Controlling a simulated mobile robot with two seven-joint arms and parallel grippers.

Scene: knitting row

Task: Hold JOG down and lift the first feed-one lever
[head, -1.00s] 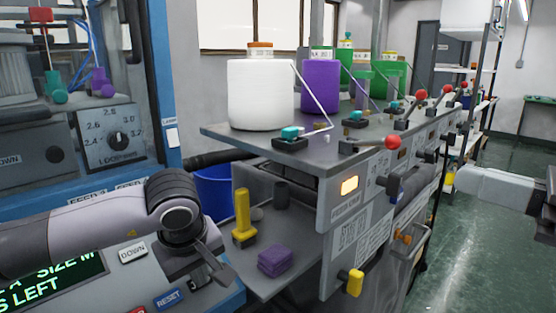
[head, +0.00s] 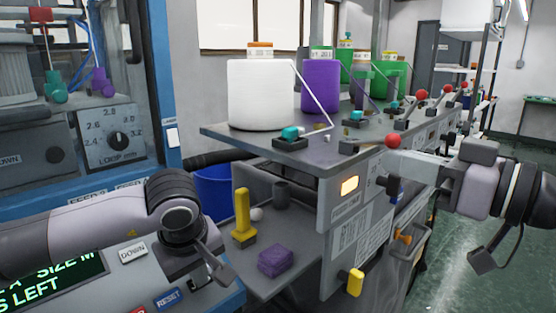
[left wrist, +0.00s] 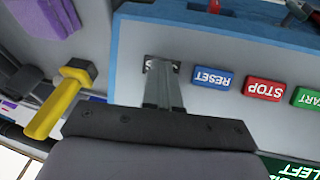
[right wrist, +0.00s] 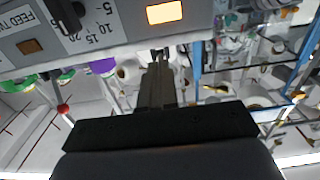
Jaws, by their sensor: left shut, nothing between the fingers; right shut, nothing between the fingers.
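The JOG label is not readable in any view. In the left wrist view the tips (left wrist: 162,72) cover most of a small labelled spot near RESET (left wrist: 212,77). The nearest red-ball lever (head: 393,141), by the white yarn cone (head: 261,95), looks like the first feed-one lever. My right gripper (head: 386,161) is shut, just below that ball; I cannot tell if it touches. In the right wrist view the tips (right wrist: 158,56) are near the panel with the lit amber lamp (right wrist: 164,13).
A dark knob (head: 396,187) sits beside the lit lamp (head: 349,186) on the feeder front. More red-ball levers (head: 421,94) stand farther back. Yellow handles (head: 355,283) and a purple block (head: 276,261) are lower down. The green floor at right is open.

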